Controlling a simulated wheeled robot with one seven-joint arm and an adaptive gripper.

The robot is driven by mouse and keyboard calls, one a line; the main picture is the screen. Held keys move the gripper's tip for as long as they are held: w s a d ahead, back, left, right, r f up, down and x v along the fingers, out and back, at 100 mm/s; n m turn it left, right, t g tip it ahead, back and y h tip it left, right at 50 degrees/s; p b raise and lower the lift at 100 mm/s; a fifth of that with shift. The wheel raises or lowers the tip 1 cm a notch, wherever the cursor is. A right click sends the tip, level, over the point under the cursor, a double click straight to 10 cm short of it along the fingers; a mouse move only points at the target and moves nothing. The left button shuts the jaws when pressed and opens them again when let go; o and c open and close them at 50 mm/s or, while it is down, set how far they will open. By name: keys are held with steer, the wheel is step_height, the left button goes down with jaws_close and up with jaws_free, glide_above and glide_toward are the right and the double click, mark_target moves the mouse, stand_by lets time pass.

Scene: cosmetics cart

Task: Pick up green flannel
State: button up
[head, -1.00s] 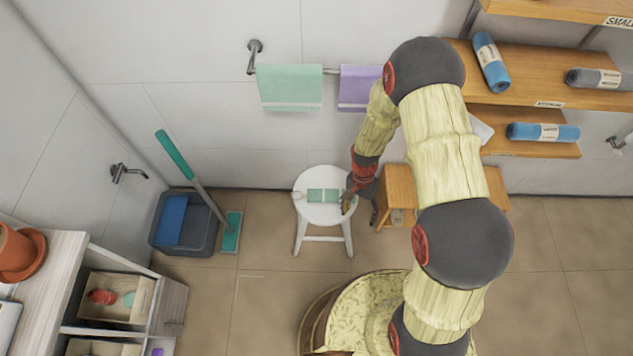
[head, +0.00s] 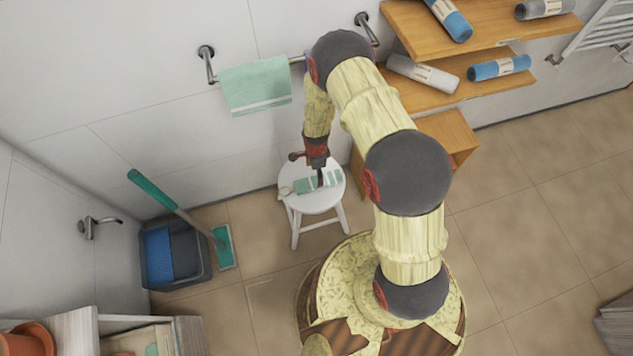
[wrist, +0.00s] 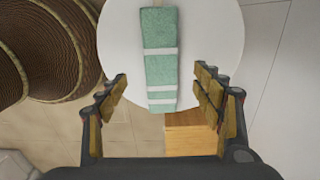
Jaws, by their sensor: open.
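The green flannel (wrist: 158,58) is a long green cloth with white bands. It lies on the round white stool (wrist: 215,55), and in the wrist view its near end points toward my gripper. In the head view the flannel (head: 304,186) shows on the stool (head: 316,200), partly covered by my gripper. My gripper (wrist: 163,95) is open and empty. Its fingers stand left and right of the flannel's near end, apart from it. In the head view my gripper (head: 319,177) is just over the stool top; the exact height cannot be told.
A wooden cabinet (head: 447,140) stands right of the stool, below shelves with rolled blue and grey cloths. A green towel (head: 256,85) hangs on the wall rail. A grey bucket (head: 176,250) and a green-handled mop (head: 170,200) stand at left.

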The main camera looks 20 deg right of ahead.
mark_target(310, 184)
steer(key=f+b, duration=0.1)
steer(key=f, duration=0.1)
steer(key=f+b, duration=0.1)
steer(key=f, duration=0.2)
steer(key=f+b, duration=0.1)
steer(key=f, duration=0.1)
steer(key=shift+w+d+f, duration=0.1)
steer(key=shift+d+f, duration=0.2)
steer(key=shift+d, duration=0.05)
steer(key=c, duration=1.4)
steer(key=shift+o, duration=0.2)
steer(key=shift+r, duration=0.1)
